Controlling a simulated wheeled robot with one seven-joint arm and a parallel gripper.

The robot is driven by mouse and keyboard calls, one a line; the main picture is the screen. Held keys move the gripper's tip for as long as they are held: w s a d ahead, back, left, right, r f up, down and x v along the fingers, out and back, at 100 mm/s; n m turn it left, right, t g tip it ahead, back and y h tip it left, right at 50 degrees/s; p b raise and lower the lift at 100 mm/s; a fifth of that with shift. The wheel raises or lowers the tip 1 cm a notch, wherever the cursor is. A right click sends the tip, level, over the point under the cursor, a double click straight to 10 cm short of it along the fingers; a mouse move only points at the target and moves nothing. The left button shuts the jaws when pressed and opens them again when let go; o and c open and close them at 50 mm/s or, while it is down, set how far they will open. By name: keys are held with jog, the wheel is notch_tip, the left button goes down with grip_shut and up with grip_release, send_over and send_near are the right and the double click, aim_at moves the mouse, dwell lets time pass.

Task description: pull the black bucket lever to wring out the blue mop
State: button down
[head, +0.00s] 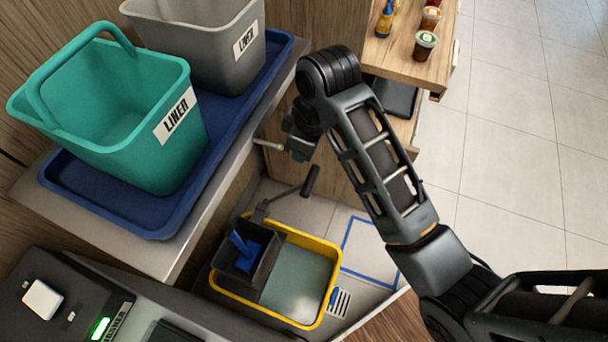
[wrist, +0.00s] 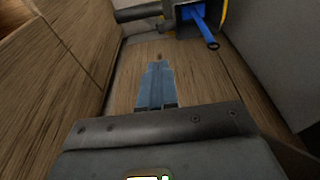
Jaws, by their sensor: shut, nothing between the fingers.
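The yellow mop bucket (head: 327,307) stands on the floor at the lower middle of the head view. Its black wringer (head: 262,273) holds the blue mop (head: 240,245). The black lever (head: 311,181) rises from the wringer and tilts up to the right. My gripper (head: 258,143) is above and left of the lever's grip, apart from it. In the wrist view its fingers (wrist: 157,82) are shut and empty. The blue mop (wrist: 204,22) and a dark bar, apparently the lever (wrist: 137,14), show at the top there. The mop's lower end is hidden.
A counter with a blue tray (head: 160,222), a teal bin (head: 110,115) and a grey bin (head: 215,45) lies left of my gripper. A wooden shelf unit (head: 400,60) with jars stands behind. Open tiled floor (head: 520,150) lies to the right.

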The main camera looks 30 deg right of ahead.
jog(key=shift+f, duration=0.15)
send_over(304, 189)
jog(key=w+a, duration=0.2)
notch_tip(304, 189, down, 10)
jog(key=r, duration=0.1)
jog(key=f, duration=0.1)
jog(key=s+d+f, duration=0.1)
jog(key=f, duration=0.1)
jog(key=shift+s+d+f, duration=0.35)
jog(key=shift+f, duration=0.1)
jog(key=shift+s+d, duration=0.1)
jog(key=shift+s, duration=0.05)
